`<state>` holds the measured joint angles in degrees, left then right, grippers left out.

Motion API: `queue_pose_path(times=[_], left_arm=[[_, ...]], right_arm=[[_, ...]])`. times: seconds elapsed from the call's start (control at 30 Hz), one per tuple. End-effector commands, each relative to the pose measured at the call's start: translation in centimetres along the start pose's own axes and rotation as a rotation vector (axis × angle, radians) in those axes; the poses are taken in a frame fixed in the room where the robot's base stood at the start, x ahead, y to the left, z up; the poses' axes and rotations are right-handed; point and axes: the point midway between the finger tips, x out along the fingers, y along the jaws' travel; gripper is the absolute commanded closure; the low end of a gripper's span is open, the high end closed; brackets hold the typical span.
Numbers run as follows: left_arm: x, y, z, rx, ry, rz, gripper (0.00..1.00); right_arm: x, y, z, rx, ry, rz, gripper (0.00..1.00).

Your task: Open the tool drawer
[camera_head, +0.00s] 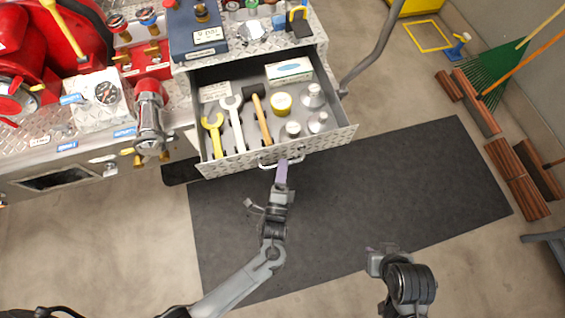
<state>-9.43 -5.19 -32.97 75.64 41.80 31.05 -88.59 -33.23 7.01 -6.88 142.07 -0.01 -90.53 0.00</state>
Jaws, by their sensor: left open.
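The tool drawer (222,166) stands pulled out from the diamond-plate cabinet, with its inside in view. It holds a yellow wrench (213,135), a white wrench (233,124), a hammer (260,115), a yellow round tin (281,103) and several metal fittings. A curved handle (268,163) is on its front panel. My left gripper (283,172) is open at the right end of this handle; I cannot tell whether it touches it. My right gripper (377,262) is over the mat at the lower right, apart from the drawer; its fingers are not clear.
A black mat (400,180) covers the floor before the drawer and is clear. Red pump equipment and gauges (106,93) stand at the left. A grey bent pipe (372,62) rises right of the drawer.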

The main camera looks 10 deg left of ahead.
Motion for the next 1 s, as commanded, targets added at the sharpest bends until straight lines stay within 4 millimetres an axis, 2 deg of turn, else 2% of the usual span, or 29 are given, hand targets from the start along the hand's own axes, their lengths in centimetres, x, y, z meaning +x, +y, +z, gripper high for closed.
queue_pose_path(times=[0.3,0.5,0.7,1.0], left_arm=[[-5.6,0.0,0.0,0.000,0.000,0.003,0.59],[-8.1,0.0,0.0,0.000,-0.001,0.001,0.59],[-9.0,-0.1,0.0,0.000,-0.001,-0.001,0.59],[-9.1,0.0,0.0,0.000,-0.001,-0.001,0.59]], right_arm=[[-0.3,-0.1,-0.1,0.006,0.000,-0.005,0.71],[-0.4,-0.1,-0.1,0.006,0.000,-0.005,0.71],[-0.4,-0.1,-0.1,0.005,0.000,-0.004,0.71],[-0.4,0.1,-0.1,-0.003,-0.001,0.002,0.71]])
